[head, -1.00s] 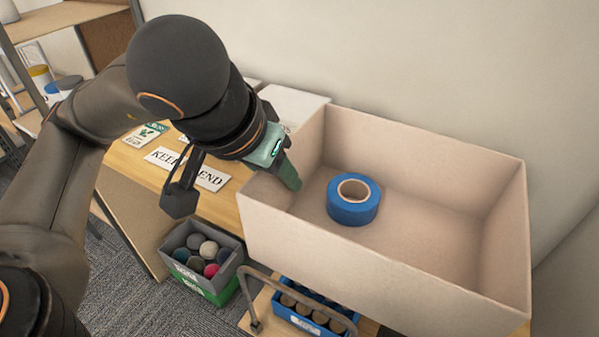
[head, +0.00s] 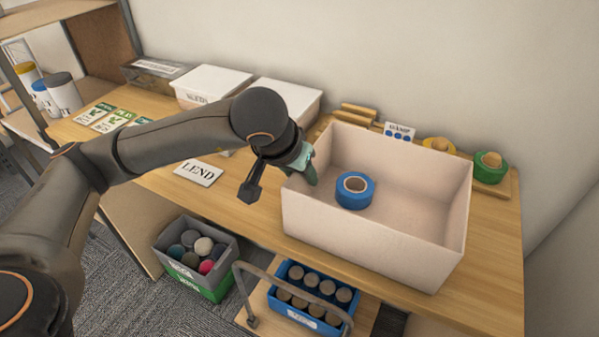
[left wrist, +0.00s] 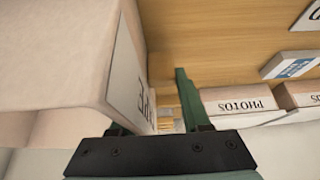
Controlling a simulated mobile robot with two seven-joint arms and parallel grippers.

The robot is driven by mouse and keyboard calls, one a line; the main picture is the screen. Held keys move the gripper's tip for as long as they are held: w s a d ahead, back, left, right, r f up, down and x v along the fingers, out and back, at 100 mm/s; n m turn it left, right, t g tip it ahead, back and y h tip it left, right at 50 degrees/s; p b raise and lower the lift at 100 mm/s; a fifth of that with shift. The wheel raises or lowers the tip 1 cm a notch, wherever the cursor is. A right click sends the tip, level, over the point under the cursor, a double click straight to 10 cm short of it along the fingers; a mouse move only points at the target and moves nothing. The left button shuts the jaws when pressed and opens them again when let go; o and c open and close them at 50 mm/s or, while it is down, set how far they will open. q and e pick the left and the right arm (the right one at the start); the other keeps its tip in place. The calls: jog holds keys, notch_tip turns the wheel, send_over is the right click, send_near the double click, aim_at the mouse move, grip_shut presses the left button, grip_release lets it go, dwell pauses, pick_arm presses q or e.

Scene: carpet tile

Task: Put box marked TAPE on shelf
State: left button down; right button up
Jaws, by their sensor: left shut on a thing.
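A cream open-topped box (head: 372,238) shows right of centre in the head view, over the wooden table. A blue tape roll (head: 355,190) lies inside it. My left gripper (head: 306,172) is shut on the box's left wall, with one green finger inside the box. In the left wrist view the box (left wrist: 60,50) fills the left side, and its white label (left wrist: 128,75) is seen edge-on with only a few letters showing. I cannot tell whether the box's underside touches the table. My right gripper is out of view.
The wooden table (head: 240,215) carries a LEND sign (head: 198,173), lidded white boxes (head: 212,85) at the back, and yellow and green tape rolls (head: 490,167) behind the box. A grey-green crate of balls (head: 198,255) and a blue crate (head: 312,298) stand below the front edge.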

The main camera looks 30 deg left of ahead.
pick_arm(q)
jog(key=shift+f, duration=0.1)
jog(key=shift+f+b, duration=0.3)
jog(key=shift+b, duration=0.05)
jog(key=shift+c, duration=1.8)
grip_release()
jog(key=shift+r, duration=0.1)
jog(key=shift+s+r+p, duration=0.1)
jog(key=shift+r+p, duration=0.3)
jog(key=shift+p, duration=0.05)
jog(key=v, duration=1)
jog(key=shift+s+r+p, duration=0.2)
jog(key=shift+r+p, duration=0.1)
jog(key=shift+r, duration=0.05)
jog(key=shift+o, duration=0.4)
jog(key=shift+s+r, duration=0.25)
jog(key=shift+r, duration=0.05)
